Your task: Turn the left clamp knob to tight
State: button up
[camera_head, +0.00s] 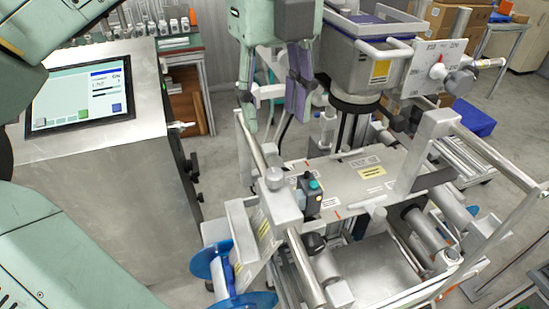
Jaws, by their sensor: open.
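My gripper (271,118) hangs at the upper middle, above the back left of the metal machine (345,190). Its two fingers are apart and point down, with nothing seen held between them. A black round knob (314,243) sits at the machine's front left, beside a metal bar and well below my gripper. Another dark knob (398,122) shows on the machine's far right side. I cannot tell for sure which knob is the left clamp knob, nor how tight either is.
A console with a lit screen (80,95) stands at the left. A blue reel (235,272) is at the front left of the machine. A small control box with a teal button (313,190) sits near the middle.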

aim_at(274, 173)
notch_tip(274, 173, down, 11)
jog(key=shift+r+p, duration=0.15)
jog(key=shift+p, duration=0.55)
jog(key=shift+c, duration=0.2)
grip_shut()
